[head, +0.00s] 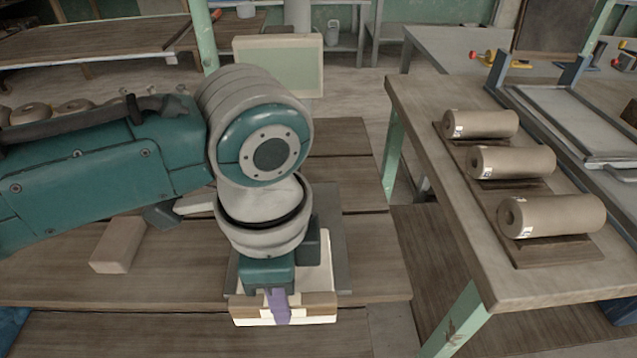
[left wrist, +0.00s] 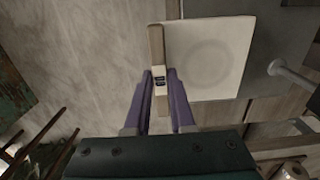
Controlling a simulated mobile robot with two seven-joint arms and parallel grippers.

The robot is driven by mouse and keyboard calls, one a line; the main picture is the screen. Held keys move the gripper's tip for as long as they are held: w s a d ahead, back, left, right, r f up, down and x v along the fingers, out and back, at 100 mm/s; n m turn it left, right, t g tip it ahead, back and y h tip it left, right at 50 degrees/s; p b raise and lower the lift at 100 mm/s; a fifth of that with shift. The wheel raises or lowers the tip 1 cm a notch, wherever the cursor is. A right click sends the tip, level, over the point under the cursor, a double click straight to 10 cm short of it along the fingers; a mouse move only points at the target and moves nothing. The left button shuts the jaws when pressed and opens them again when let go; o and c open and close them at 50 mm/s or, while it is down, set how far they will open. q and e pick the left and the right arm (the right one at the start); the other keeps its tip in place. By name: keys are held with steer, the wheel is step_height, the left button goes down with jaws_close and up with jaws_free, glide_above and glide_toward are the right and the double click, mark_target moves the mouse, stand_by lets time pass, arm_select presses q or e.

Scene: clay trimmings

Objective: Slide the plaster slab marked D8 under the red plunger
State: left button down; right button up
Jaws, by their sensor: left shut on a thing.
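A pale square slab (left wrist: 210,58) with a faint round ring on its face shows in the left wrist view. A tan strip (left wrist: 156,45) runs along its near edge and bears a small label with dark marks that I cannot read surely. My left gripper (left wrist: 160,78) has its purple fingers on both sides of this strip, shut on it. In the head view the slab (head: 325,262) lies below my left gripper (head: 279,305), at the bench's front edge, largely hidden by my arm. No red plunger can be made out. My right gripper is not in view.
A dark grey plate (head: 340,230) lies beneath and behind the slab. A grey rod (left wrist: 290,75) stands near it. A tan block (head: 118,245) lies on the bench (head: 372,262) to the left. Several clay cylinders (head: 552,216) rest on boards on the right table (head: 440,130).

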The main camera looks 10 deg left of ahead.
arm_select(q)
steer(key=shift+w+a+f+b, duration=0.1)
steer(key=shift+w+a+b, duration=0.1)
steer(key=shift+w+b, duration=0.45)
steer(key=shift+w+a+r+b, duration=0.1)
steer(key=shift+w+a+b, duration=0.2)
steer(key=shift+w, duration=0.6)
steer(key=shift+w+a+f+b, duration=0.1)
steer(key=shift+w+b, duration=0.45)
steer(key=shift+w, duration=0.2)
steer(key=shift+w+a+b, duration=0.2)
steer(key=shift+w+b, duration=0.35)
steer(key=shift+w, duration=0.05)
steer(key=shift+w+a+b, duration=0.15)
steer(key=shift+w+b, duration=0.4)
steer(key=shift+w+a+b, duration=0.15)
steer(key=shift+w+b, duration=0.25)
steer(key=shift+w, duration=0.1)
steer(key=shift+w, duration=0.1)
steer(key=shift+w+a+f+b, duration=0.1)
steer(key=shift+w+a+b, duration=0.1)
steer(key=shift+w+b, duration=0.35)
steer(key=c, duration=0.7)
jaws_free()
steer(key=shift+s, duration=0.1)
